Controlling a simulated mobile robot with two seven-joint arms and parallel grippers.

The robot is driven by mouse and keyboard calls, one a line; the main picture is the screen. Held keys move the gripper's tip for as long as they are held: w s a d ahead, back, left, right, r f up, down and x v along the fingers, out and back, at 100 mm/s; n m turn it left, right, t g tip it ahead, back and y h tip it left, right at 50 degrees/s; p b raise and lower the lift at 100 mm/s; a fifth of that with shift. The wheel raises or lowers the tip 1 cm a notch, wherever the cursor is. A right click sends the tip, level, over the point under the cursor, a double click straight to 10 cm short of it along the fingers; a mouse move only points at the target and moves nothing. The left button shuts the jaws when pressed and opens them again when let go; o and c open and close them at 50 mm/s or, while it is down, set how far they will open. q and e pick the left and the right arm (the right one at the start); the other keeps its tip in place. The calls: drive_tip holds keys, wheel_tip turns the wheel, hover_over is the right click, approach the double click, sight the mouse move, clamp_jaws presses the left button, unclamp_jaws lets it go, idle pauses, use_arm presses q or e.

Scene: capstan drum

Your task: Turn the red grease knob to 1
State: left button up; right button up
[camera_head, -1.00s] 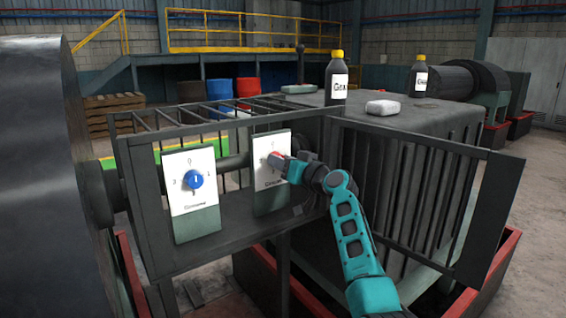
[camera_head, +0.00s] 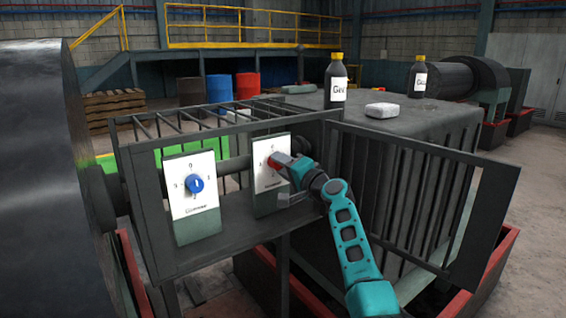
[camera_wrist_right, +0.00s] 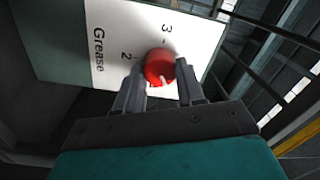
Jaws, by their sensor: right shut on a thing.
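The red grease knob (camera_head: 278,160) sits on a white panel (camera_head: 268,183) on the dark cage front. In the right wrist view the red knob (camera_wrist_right: 159,66) lies between the fingers of my right gripper (camera_wrist_right: 161,88), which is shut on it. A white mark on the knob is on its lower side in that view, opposite the printed 3. The word Grease and the numbers 3 and 2 show; the number 1 is hidden. In the head view my right gripper (camera_head: 287,164) reaches the knob from the right. My left gripper is not in view.
A second white panel with a blue knob (camera_head: 194,183) is to the left. An open barred door (camera_head: 420,190) stands right of my right arm. Two dark bottles (camera_head: 336,82) (camera_head: 418,78) and a pale block (camera_head: 382,110) are behind. A large dark drum (camera_head: 45,190) fills the left edge.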

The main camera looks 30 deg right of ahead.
drive_tip(key=m+p, duration=0.1)
drive_tip(key=m, duration=0.5)
drive_tip(key=shift+m, duration=0.4)
idle(0.3)
drive_tip(key=o, duration=1)
drive_tip(key=shift+f, duration=0.1)
drive_tip(key=shift+o, duration=0.2)
drive_tip(key=s+d, duration=0.1)
drive_tip(key=s, duration=1.1)
drive_tip(key=shift+s+d+f, duration=0.25)
drive_tip(key=shift+s+d, duration=0.15)
